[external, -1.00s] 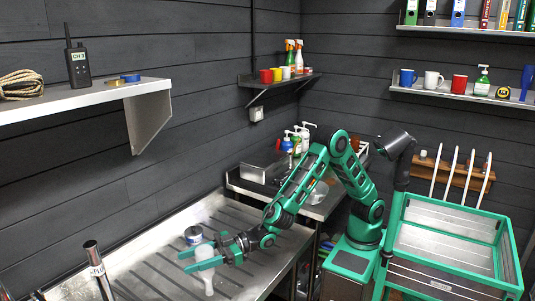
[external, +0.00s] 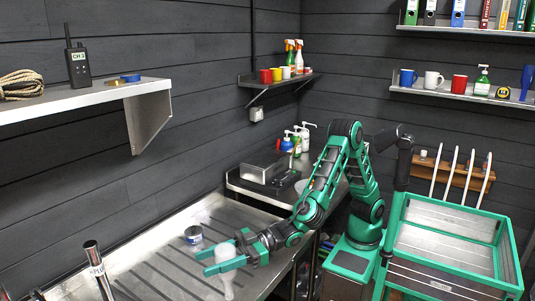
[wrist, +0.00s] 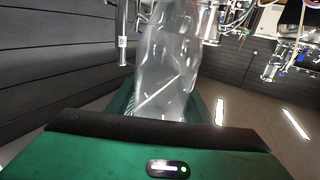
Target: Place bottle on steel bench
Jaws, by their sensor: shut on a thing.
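A translucent whitish bottle (external: 226,258) is between the green fingers of my gripper (external: 222,264) in the external view. My gripper is shut on it. The bottle (wrist: 168,62) also fills the middle of the wrist view, and its ends are not fully seen there. The steel bench (external: 165,262), with dark grooves across its top, lies under and around my gripper. The bottle is over the bench's right part, near its front right edge. I cannot tell whether its lower end touches the bench.
A small tin (external: 193,235) stands on the bench, left of and behind my gripper. A steel pipe (external: 98,270) rises at the bench's left. A green-framed cart (external: 445,240) stands at the right. Bare bench surface lies left of the bottle.

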